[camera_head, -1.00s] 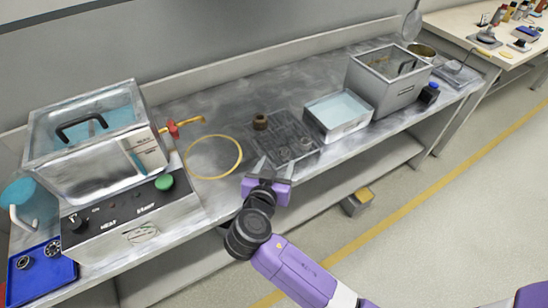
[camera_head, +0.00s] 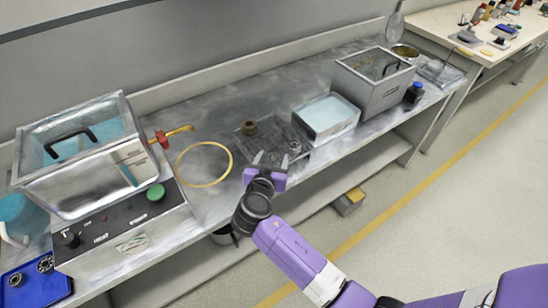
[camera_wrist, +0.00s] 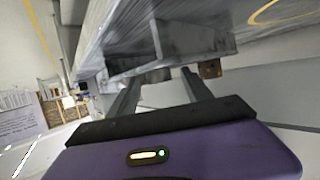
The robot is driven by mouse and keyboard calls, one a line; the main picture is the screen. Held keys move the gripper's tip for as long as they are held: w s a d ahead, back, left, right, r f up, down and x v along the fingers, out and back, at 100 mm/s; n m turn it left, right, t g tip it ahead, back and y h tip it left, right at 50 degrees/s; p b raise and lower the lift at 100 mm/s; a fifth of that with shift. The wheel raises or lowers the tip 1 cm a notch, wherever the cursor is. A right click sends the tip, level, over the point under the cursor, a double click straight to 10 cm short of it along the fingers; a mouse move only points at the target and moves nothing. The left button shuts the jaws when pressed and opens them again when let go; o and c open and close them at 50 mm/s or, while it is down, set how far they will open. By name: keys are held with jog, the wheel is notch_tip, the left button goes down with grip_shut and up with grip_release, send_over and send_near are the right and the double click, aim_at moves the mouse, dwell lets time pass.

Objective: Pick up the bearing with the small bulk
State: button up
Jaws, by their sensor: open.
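A dark rack tray (camera_head: 238,141) lies on the metal bench. A brown ring-shaped bearing (camera_head: 250,128) stands at its back left. A smaller grey ring (camera_head: 294,147) lies at its right front. More bearings, dark and ring-shaped, sit in a blue tray (camera_head: 40,290) at the lower left; one is a grey bearing (camera_head: 45,264). My gripper (camera_head: 268,157) is open and empty at the bench's front edge, overlapping the rack's front in the head view. In the wrist view my gripper (camera_wrist: 163,80) faces the bench edge; no bearing is clear there. The gripper hides part of the rack.
A yellow ring (camera_head: 229,170) lies left of the rack. A white basin (camera_head: 325,116) and a grey metal tank (camera_head: 385,97) stand to the right. A small dark-blue bottle (camera_head: 414,93) is beside the tank.

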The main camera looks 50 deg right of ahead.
grip_shut()
jog(key=shift+r, duration=0.1)
